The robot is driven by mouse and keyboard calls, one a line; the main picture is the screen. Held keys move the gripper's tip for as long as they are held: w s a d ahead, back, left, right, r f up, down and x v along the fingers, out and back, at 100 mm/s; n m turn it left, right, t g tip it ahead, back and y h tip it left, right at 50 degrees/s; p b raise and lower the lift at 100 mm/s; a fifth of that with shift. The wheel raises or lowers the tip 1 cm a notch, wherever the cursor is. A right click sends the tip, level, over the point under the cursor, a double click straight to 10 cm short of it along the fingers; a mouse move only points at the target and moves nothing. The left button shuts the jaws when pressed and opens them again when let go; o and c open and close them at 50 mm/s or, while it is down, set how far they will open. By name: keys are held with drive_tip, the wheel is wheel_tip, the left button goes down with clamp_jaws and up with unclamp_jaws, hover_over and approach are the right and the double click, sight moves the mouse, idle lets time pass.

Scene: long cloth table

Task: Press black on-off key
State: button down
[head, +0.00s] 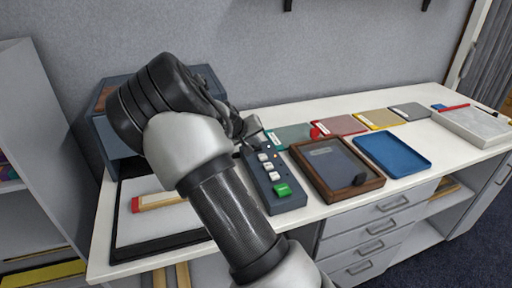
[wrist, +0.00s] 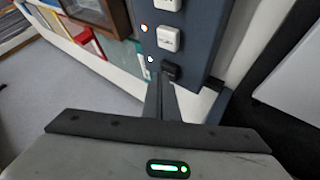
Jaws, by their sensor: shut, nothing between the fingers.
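A dark blue-grey key panel (head: 286,204) lies on the table, with a green key (head: 283,189) at its near end and white keys (head: 264,157) in a row beyond. The black key (wrist: 171,71) shows in the wrist view near the panel's end, beside a small lit lamp (wrist: 150,59) and next to a white key (wrist: 168,38). My gripper (wrist: 160,80) is shut and empty, its fingertips right at the black key's edge; I cannot tell whether they touch it. In the head view my gripper (head: 250,127) is over the panel's far end, and the black key is not discernible there.
A brown wooden-rimmed tray (head: 318,182) and a blue tray (head: 394,154) lie right of the panel. Coloured folders (head: 338,126) line the back. A dark board (head: 133,252) with a red-ended wooden block (head: 160,201) lies left.

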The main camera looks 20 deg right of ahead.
sight(255, 148)
idle(0.3)
drive_tip(key=shift+r+p, duration=0.3)
drive_tip(key=shift+r, duration=0.45)
drive_tip(key=shift+r, duration=0.1)
wheel_tip(255, 148, up, 6)
drive_tip(key=p, duration=0.2)
drive_tip(key=shift+p, duration=0.35)
